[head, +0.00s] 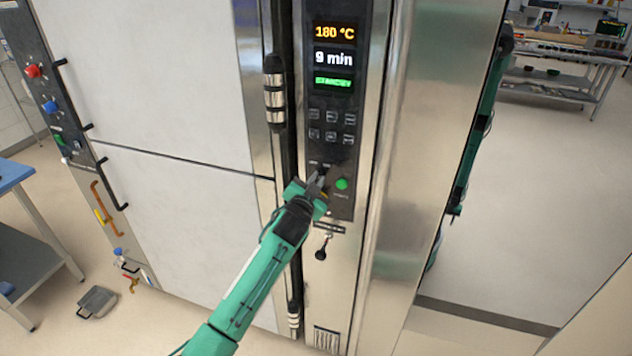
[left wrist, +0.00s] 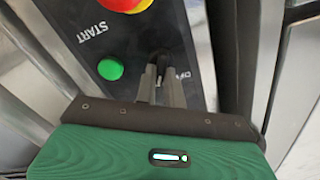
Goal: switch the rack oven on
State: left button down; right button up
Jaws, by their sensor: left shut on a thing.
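The rack oven's dark control panel (head: 333,100) fills the upper middle of the head view. Its display (head: 333,56) reads 180 °C and 9 min, with a small green line below that is hard to read. My left gripper (head: 318,184) is at the panel's lower part, left of the round green button (head: 342,184). In the left wrist view, my left gripper's fingers (left wrist: 160,84) are shut on a small black switch (left wrist: 163,57) beside a partly hidden label. The green button (left wrist: 110,69), with START above it, stands apart from the fingers.
A red and yellow stop button (left wrist: 125,4) shows at the wrist view's top edge. A vertical door handle (head: 275,95) runs left of the panel. A dark hanging item (head: 321,249) is below it. Open floor (head: 540,200) lies to the right.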

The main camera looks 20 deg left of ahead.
pick_arm(q)
jog(key=c, duration=1.5)
grip_release()
jog(key=shift+s, duration=0.1)
jog(key=s+b, duration=0.4)
jog(key=s, duration=0.9)
jog(key=shift+s+a, duration=0.25)
jog(key=shift+s, duration=0.05)
